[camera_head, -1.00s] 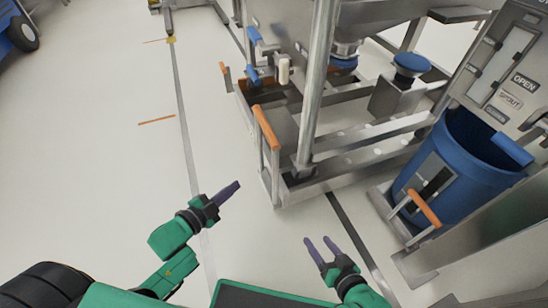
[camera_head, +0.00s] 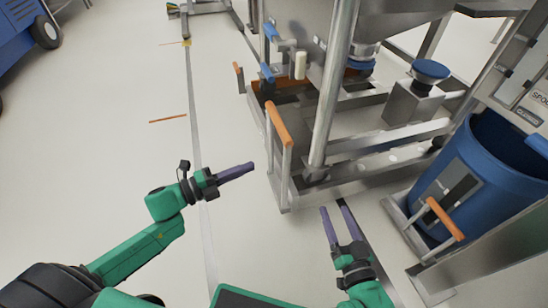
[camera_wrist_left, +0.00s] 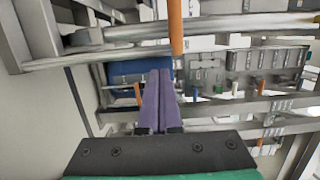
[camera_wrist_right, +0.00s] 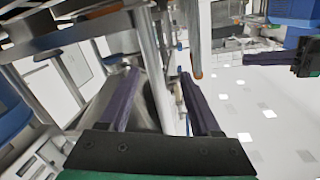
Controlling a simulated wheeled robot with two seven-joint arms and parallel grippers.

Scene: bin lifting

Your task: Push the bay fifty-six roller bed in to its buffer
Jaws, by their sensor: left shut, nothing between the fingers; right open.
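A steel roller bed frame (camera_head: 352,175) sits low under a hopper on the right in the head view, with an upright orange-topped handle (camera_head: 279,125) at its near left corner. I cannot read a bay number. My left gripper (camera_head: 251,167) is shut and empty, just left of that handle and apart from it. In the left wrist view its fingers (camera_wrist_left: 159,75) point toward an orange bar (camera_wrist_left: 175,25). My right gripper (camera_head: 334,206) is open and empty, in front of the frame's near edge. Its fingers show apart in the right wrist view (camera_wrist_right: 155,85).
A blue bin (camera_head: 480,165) stands on the right, with another orange handle (camera_head: 445,219) on the low frame before it. A steel post (camera_head: 333,85) rises from the frame. A blue wheeled object (camera_head: 25,35) is at the far left. The left floor is clear.

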